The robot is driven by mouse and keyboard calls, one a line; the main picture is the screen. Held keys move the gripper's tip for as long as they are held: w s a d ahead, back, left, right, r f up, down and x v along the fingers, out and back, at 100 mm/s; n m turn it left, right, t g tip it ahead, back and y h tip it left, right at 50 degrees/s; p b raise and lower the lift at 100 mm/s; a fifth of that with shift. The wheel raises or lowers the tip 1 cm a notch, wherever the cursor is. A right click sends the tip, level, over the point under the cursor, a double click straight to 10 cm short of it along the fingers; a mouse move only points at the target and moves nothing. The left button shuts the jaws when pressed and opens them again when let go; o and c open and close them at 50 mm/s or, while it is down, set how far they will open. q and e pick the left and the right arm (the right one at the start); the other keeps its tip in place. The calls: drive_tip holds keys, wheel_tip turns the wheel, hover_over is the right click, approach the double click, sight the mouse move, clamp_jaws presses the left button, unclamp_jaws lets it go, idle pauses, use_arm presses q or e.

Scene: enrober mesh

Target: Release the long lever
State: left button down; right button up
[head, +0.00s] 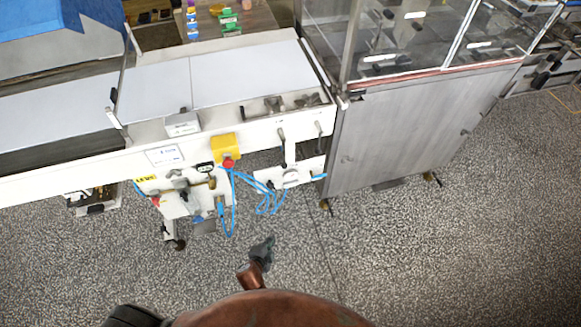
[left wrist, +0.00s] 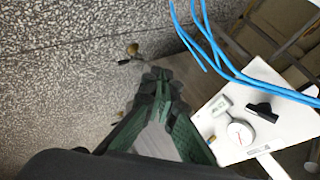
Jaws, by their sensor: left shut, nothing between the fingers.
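My left gripper (head: 263,250) is over the speckled floor, in front of the white machine and apart from it. Its fingers are shut and empty, also in the left wrist view (left wrist: 158,82). Two slim grey handles, one at the left (head: 281,134) and one at the right (head: 318,129), stand on the machine's front, above a small white panel (head: 301,174). I cannot tell which is the long lever. In the left wrist view, a white panel (left wrist: 285,125) with a round gauge (left wrist: 240,132) and a black handle (left wrist: 262,112) lies right of the fingers, not touched. My right gripper is not in view.
Loose blue hoses (head: 265,190) hang under the machine, and blue hoses also cross the left wrist view (left wrist: 235,70). A yellow box with a red button (head: 226,148) is on the front. A grey cabinet (head: 410,130) stands at the right. The floor (head: 400,260) is clear.

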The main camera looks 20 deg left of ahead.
use_arm(q)
drive_tip(key=w+d+r+m+t+b, duration=0.2)
drive_tip(key=w+r, duration=0.2)
drive_tip(key=r, duration=0.4)
drive_tip(key=w+d+r+m+t+b, duration=0.1)
drive_tip(key=w+d+r+t, duration=0.1)
drive_tip(key=w+r, duration=0.4)
wheel_tip(320, 180, up, 18)
drive_tip(key=d+m+t+b, duration=0.2)
drive_tip(key=t, duration=0.2)
drive_tip(key=shift+s+r+y+b, duration=0.15)
drive_tip(key=shift+r+y+b, duration=0.15)
drive_tip(key=shift+y, duration=0.1)
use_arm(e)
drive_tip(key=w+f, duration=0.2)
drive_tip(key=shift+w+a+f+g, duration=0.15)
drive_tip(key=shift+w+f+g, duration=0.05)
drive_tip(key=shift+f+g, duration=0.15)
use_arm(q)
drive_tip(key=w+a+b, duration=0.2)
drive_tip(key=w+a, duration=0.2)
drive_tip(key=w, duration=0.4)
drive_tip(key=shift+w+a+f, duration=0.15)
drive_tip(key=shift+w+a, duration=0.05)
drive_tip(key=shift+w, duration=0.05)
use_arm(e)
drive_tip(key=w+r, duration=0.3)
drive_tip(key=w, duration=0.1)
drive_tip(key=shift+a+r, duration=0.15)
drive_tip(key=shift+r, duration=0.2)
